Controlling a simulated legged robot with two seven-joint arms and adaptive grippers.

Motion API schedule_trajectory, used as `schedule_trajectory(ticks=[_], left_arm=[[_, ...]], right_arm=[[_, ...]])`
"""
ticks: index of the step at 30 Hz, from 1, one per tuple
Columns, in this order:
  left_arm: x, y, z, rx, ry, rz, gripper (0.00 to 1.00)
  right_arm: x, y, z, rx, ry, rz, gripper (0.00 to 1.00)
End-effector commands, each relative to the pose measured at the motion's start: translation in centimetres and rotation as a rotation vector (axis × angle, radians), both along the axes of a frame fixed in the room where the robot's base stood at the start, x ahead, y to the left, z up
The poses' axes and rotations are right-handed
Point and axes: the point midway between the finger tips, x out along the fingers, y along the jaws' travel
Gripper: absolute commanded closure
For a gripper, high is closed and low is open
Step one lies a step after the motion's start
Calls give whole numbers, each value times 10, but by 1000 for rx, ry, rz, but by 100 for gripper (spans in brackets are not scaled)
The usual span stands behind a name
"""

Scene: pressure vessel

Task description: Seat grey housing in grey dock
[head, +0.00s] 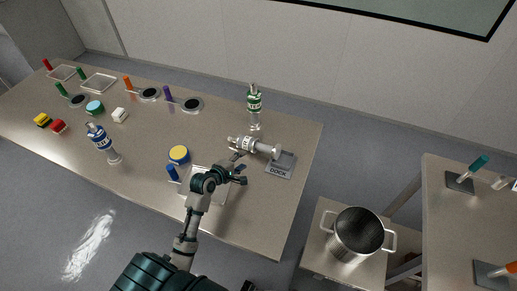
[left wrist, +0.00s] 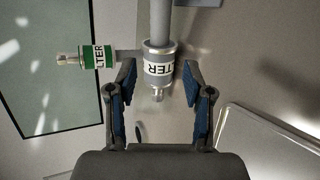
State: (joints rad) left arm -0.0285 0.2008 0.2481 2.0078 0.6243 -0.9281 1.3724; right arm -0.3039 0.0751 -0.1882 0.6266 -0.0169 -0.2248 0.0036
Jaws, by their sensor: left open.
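The grey housing (head: 262,148) lies on its side on the table, with a white label band towards its left end. The grey dock (head: 280,168) is a dark plate marked DOCK, just to the right of and nearer than the housing. My left gripper (head: 241,170) is open and empty, just short of the housing. In the left wrist view its fingers (left wrist: 159,88) stand on both sides of the housing's labelled end (left wrist: 158,66), with gaps at the sides. A small dark part at the bottom edge of the head view may be my right gripper; its jaws cannot be made out.
A green-labelled bottle (head: 254,105) stands behind the housing. A blue-labelled bottle (head: 103,142) stands further left. A metal pot (head: 358,235) sits on a lower stand at right.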

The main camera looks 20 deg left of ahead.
Motion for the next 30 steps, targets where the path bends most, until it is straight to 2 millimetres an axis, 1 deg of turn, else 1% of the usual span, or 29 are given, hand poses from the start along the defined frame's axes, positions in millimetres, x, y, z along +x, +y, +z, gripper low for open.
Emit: schedule_trajectory(ticks=[1,6,9,12,19,26,30], left_arm=[[11,-1,-4,-1,0,0,49],[49,-7,-21,2,-1,-1,49],[68,-12,-30,4,-2,-1,49],[83,-18,-35,7,-3,-1,49],[99,-25,-42,12,-3,-2,49],[130,-25,-58,10,-4,-1,49],[139,-26,-63,10,-4,0,49]], right_arm=[[0,1,0,0,0,0,34],[0,1,0,-1,0,1,34],[0,1,-1,0,0,-1,34],[0,1,-2,4,0,-3,34],[0,0,-2,4,-1,1,34],[0,0,-4,4,0,1,34],[0,-1,-5,3,0,0,34]])
